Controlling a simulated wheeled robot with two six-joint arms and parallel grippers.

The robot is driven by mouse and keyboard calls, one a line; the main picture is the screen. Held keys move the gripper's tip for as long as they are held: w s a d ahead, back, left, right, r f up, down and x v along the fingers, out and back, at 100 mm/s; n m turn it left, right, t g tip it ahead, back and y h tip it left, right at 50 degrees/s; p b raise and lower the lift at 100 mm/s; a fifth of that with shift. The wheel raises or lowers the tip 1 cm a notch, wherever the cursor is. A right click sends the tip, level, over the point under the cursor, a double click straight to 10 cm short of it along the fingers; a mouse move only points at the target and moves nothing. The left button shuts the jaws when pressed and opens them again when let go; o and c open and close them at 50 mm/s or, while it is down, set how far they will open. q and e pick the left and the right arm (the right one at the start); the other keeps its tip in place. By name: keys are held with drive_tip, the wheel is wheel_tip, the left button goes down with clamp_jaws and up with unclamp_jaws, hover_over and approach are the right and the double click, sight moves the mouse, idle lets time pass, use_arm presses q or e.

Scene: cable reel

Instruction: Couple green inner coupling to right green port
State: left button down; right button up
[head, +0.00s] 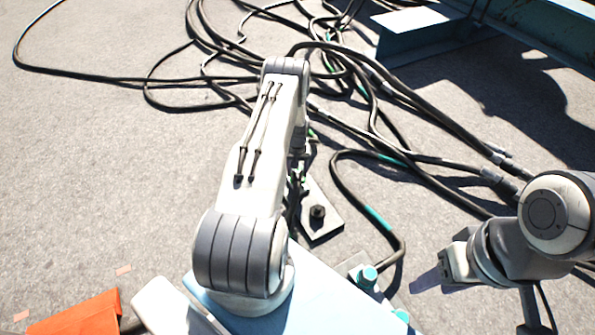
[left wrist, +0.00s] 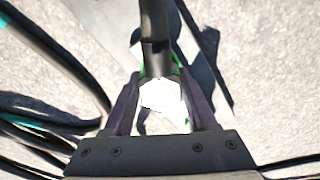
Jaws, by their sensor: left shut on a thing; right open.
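In the left wrist view, my left gripper (left wrist: 160,80) is shut on a pale coupling (left wrist: 162,96) with a green ring at the end of a black cable (left wrist: 154,35). The coupling sits between both fingers. In the head view my left forearm hides most of this gripper; only small green bits (head: 301,172) show beside the arm. I cannot make out the right green port in either view. My right gripper (head: 455,264) is open and empty at the right, above the ground.
Black cables (head: 350,115) with teal bands tangle across the back and right. A blue steel beam (head: 425,30) stands at the upper right. An orange object (head: 80,315) is at lower left. The left ground is mostly clear.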

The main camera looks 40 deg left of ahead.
use_arm(q)
drive_tip(key=shift+f+b, duration=0.4)
drive_tip(key=shift+f, duration=0.1)
drive_tip(key=shift+c, duration=0.6)
unclamp_jaws()
